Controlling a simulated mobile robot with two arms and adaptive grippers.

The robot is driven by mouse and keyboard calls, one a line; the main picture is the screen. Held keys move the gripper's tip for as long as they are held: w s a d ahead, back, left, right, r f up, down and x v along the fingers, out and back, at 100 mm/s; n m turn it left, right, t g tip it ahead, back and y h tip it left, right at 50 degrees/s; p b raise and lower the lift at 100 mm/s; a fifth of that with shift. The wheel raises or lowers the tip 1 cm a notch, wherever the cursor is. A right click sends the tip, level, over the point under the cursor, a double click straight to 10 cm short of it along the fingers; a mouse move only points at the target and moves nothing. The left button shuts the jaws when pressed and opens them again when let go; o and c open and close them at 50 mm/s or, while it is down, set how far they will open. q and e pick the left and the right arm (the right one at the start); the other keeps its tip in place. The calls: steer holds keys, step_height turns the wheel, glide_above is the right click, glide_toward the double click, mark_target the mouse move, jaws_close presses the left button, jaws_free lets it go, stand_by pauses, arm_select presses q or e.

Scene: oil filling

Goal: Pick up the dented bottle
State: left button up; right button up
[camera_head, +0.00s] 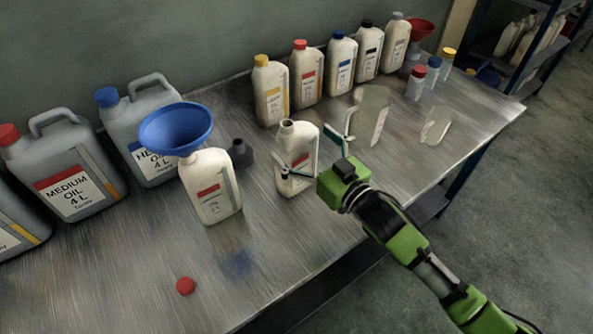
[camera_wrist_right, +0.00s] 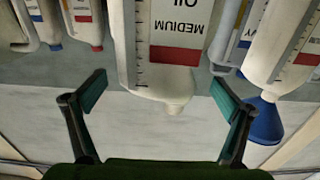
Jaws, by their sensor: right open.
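An uncapped white bottle with a red label band (camera_head: 296,152) stands upright on the metal workbench, in front of my right gripper (camera_head: 312,156). No dent can be made out clearly on it. The right gripper is open, one finger low at the bottle's near side and the other to its right. In the right wrist view, which is upside down, the bottle labelled MEDIUM OIL (camera_wrist_right: 172,45) shows between the two spread fingers (camera_wrist_right: 160,98), with a gap on both sides. My left gripper is not in view.
A similar bottle (camera_head: 212,190) with a blue funnel (camera_head: 176,128) stands to the left. Large grey canisters (camera_head: 75,165) stand farther left. Capped bottles (camera_head: 307,77) line the back. Transparent containers (camera_head: 371,115) stand right.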

steer(key=x, duration=0.2)
steer(key=shift+w+a, duration=0.25)
steer(key=shift+a, duration=0.05)
steer(key=shift+d, duration=0.1)
steer(key=c, duration=1.9)
steer(key=shift+r, duration=0.15)
